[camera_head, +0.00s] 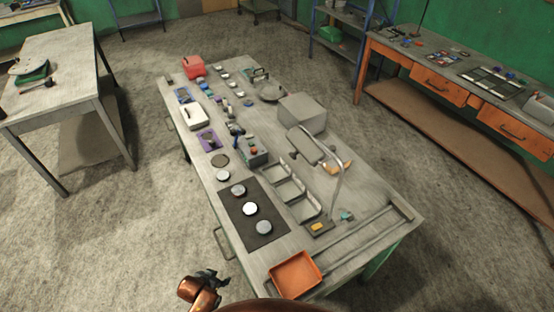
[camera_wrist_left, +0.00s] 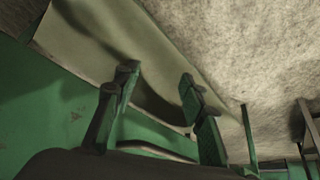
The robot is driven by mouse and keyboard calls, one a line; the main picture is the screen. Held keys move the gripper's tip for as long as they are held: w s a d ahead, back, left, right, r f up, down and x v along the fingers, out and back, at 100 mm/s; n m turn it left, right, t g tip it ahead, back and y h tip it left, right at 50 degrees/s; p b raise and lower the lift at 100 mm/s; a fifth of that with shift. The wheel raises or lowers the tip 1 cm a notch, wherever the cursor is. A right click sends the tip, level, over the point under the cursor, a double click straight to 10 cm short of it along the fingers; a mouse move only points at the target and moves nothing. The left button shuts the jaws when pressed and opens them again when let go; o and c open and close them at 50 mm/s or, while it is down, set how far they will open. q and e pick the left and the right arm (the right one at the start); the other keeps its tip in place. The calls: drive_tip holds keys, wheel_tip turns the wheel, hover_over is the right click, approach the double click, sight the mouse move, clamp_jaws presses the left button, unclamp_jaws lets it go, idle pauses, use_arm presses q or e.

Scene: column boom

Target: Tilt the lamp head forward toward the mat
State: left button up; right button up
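The lamp appears to be the thin pale curved arm (camera_head: 338,180) rising from a small base with a yellow patch (camera_head: 319,227) near the front right of the workbench. A flat grey head (camera_head: 304,146) seems to sit at its upper end, beside a grey box; its exact tilt is hard to tell. The dark mat (camera_head: 238,224) lies to the left of the lamp, with several round discs on it. My left gripper (camera_head: 212,277) is off the bench's front left edge, well apart from the lamp. Its fingers stand apart and empty in the left wrist view (camera_wrist_left: 158,85). My right gripper is not in view.
An orange tray (camera_head: 296,274) sits at the workbench's near corner. Grey open bins (camera_head: 285,188) stand between mat and lamp, and a large grey box (camera_head: 303,113) stands behind. The green bench side (camera_wrist_left: 50,120) fills the wrist view's left.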

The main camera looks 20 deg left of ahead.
sight(301, 148)
use_arm(q)
drive_tip(key=w+d+r+m+t+h+p, duration=0.1)
drive_tip(key=w+d+r+p, duration=0.15)
drive_tip(key=r, duration=1.15)
drive_tip(key=w+d+r+m+t+h+p, duration=0.1)
drive_tip(key=w+d+r+p, duration=0.15)
drive_tip(key=r, duration=1.15)
drive_tip(key=w+d+r+m+t+h, duration=0.2)
drive_tip(key=w+d+r+h, duration=0.15)
drive_tip(key=r, duration=0.55)
drive_tip(key=w+d+r+m+t+h, duration=0.1)
drive_tip(key=w+d+r+m+h, duration=0.25)
drive_tip(key=r, duration=0.55)
drive_tip(key=w+d+r+t+h, duration=0.2)
drive_tip(key=w+d+r+h, duration=0.15)
drive_tip(key=w+r, duration=0.35)
drive_tip(key=r+p+x, duration=0.1)
drive_tip(key=p+x, duration=0.1)
drive_tip(key=x, duration=0.5)
drive_tip(key=shift+d+r, duration=0.15)
drive_tip(key=shift+d, duration=0.2)
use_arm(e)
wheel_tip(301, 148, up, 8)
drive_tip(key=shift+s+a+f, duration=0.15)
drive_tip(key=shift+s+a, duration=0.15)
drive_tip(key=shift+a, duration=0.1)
